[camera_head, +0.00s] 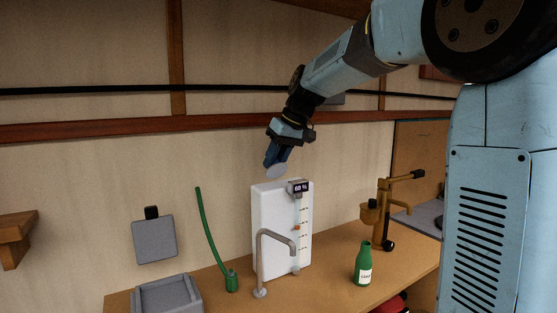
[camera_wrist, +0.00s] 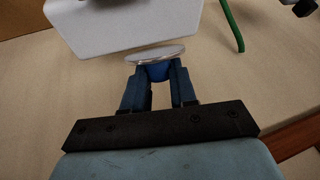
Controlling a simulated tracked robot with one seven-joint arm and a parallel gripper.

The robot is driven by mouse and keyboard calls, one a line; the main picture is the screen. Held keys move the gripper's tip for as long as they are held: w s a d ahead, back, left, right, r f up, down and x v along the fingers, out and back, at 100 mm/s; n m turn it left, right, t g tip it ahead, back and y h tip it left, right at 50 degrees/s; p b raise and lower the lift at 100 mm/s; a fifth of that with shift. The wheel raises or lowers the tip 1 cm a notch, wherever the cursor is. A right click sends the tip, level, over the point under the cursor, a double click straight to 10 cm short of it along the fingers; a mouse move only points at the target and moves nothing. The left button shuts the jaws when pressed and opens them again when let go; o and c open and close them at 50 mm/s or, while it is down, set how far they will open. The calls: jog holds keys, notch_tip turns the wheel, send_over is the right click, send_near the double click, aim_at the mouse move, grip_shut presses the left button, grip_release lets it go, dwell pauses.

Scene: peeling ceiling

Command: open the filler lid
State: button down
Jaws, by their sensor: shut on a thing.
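The filler lid is a thin pale grey disc (camera_head: 277,172) with a blue knob (camera_wrist: 157,72) on it. My gripper (camera_head: 274,158) is shut on the knob, with a finger on each side in the wrist view (camera_wrist: 160,82). The lid stands tilted at the top of a white tank (camera_head: 268,220), near its back left edge. In the wrist view the disc lies close to the tank's edge (camera_wrist: 125,22). I cannot tell whether they touch. The filler opening and any hinge are hidden.
The tank carries a display (camera_head: 301,188) reading 69 %. A curved tap (camera_head: 275,238) stands in front, with a green hose (camera_head: 212,243) to the left. A green bottle (camera_head: 363,263) and a brass machine (camera_head: 383,215) stand right. A grey basin (camera_head: 167,297) sits front left.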

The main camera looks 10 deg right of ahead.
jog(key=shift+w+a+m+g+h, duration=0.15)
jog(key=shift+w+g+h, duration=0.4)
jog(key=shift+g, duration=0.4)
jog(key=shift+w+a+m+g+h, duration=0.15)
jog(key=shift+w+g+h, duration=0.2)
jog(key=shift+w+g, duration=0.45)
jog(key=shift+s, duration=0.15)
jog(key=c, duration=1.3)
grip_release()
jog(key=shift+d, duration=0.1)
jog(key=o, duration=0.4)
jog(key=shift+s, duration=0.1)
jog(key=v, duration=1.3)
jog(key=shift+w+r, duration=0.25)
jog(key=shift+c, duration=0.2)
